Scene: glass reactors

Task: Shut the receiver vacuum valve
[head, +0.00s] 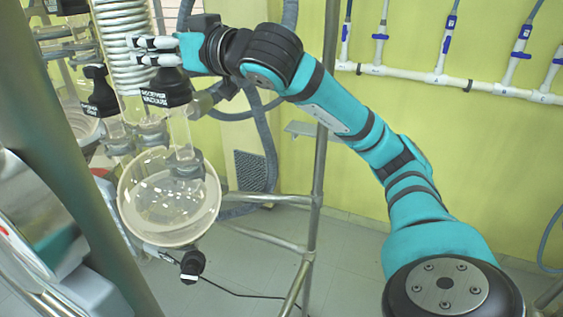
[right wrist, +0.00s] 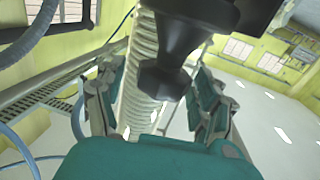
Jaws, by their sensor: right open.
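The receiver vacuum valve (head: 168,90) is a black capped valve with white lettering, on a glass neck above the round glass receiver (head: 150,212). My right gripper (head: 138,51) comes in from the right, just above the valve's top in the head view. Its two pale fingers are apart and hold nothing. In the right wrist view a black knob (right wrist: 165,80), which looks like this valve's, shows between the open fingers (right wrist: 158,105). I cannot tell whether they touch it. My left gripper is not in view.
A second black labelled valve (head: 97,92) stands left of the first. A glass coil condenser (head: 123,45) rises close behind the fingers. Metal frame posts (head: 317,150) stand nearby. A black drain valve (head: 192,265) hangs below the receiver. White pipes (head: 430,78) run along the wall.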

